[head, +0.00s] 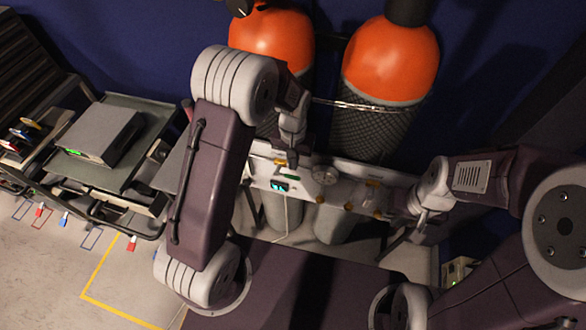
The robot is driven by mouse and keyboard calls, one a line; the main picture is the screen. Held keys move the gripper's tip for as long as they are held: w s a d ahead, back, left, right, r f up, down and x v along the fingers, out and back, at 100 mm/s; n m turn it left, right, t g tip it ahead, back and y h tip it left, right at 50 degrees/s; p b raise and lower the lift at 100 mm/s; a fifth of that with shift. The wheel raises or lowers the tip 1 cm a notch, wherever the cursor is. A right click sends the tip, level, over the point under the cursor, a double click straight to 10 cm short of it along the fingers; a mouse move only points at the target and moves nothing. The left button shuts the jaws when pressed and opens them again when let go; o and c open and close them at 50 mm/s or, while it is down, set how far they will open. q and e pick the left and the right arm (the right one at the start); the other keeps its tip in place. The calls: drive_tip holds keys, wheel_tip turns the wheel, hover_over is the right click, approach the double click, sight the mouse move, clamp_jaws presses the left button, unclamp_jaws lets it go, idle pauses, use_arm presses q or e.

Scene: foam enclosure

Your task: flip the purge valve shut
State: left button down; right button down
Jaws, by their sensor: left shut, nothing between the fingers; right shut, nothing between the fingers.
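A pale control panel (255,180) runs across the front of two orange gas cylinders. It carries a lit cyan display (279,186), a small green part (291,177), a round gauge (325,174) and several small yellow-orange fittings (348,206). I cannot tell which fitting is the purge valve or how its lever stands. My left gripper (292,161) is shut and empty, pointing down at the panel's upper edge, left of the gauge; contact is unclear. My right gripper (421,222) is shut and empty near the panel's right end, and the arm above hides part of that end.
The orange cylinders (270,38) and (392,62) stand behind the panel, the right one in dark netting with a strap (365,106). At left, a cart (145,106) carries a grey box (101,133). Floor with yellow tape (103,262) is open at lower left.

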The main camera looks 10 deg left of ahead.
use_arm(q)
wheel_tip(320, 180, down, 3)
drive_tip(key=shift+r, duration=0.1)
drive_tip(key=shift+f, duration=0.65)
